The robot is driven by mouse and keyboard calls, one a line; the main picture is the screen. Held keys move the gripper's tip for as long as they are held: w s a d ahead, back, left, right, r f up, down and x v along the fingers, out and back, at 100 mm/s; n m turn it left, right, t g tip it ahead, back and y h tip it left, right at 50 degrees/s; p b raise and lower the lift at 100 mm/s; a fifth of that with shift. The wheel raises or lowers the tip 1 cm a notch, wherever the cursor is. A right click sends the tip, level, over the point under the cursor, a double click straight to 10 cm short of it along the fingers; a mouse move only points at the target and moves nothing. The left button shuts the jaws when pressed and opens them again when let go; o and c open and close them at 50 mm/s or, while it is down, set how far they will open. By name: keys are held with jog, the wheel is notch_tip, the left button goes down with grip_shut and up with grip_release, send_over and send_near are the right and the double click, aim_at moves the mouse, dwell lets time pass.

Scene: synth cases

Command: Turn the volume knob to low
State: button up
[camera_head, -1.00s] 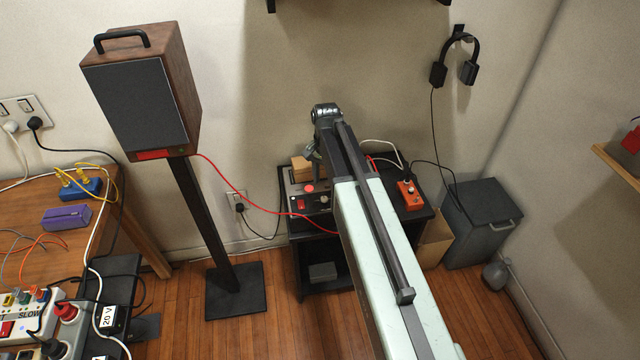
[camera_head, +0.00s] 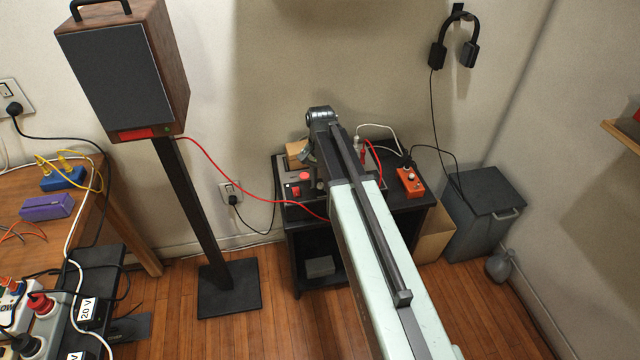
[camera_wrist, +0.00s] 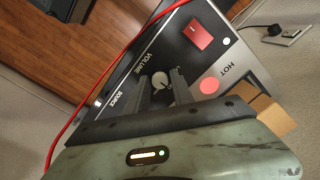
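The volume knob (camera_wrist: 159,80) is a small round pale-faced knob beside the word VOLUME on a dark panel (camera_wrist: 133,70) in the wrist view. My gripper (camera_wrist: 161,76) is open, its two dark fingers one on each side of the knob. I cannot tell whether they touch it. The knob's setting is too small to read. In the head view, the panel belongs to a dark unit (camera_head: 283,176) on a black stand (camera_head: 292,238). My arm hides the knob and the fingertips there.
The panel carries a red switch (camera_wrist: 198,33) and a round red HOT spot (camera_wrist: 209,85). A red cable (camera_wrist: 100,72) runs past the panel's edge. An orange box (camera_head: 410,182) and a wooden block (camera_head: 296,149) are nearby. A tall speaker (camera_head: 118,80) stands left.

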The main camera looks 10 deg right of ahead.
grip_shut()
jog(key=shift+n, duration=0.4)
jog(key=n, duration=0.5)
jog(key=shift+n, duration=0.3)
jog(key=n, duration=0.5)
jog(key=shift+n, duration=0.4)
jog(key=o, duration=0.6)
grip_release()
jog(key=shift+c, duration=0.2)
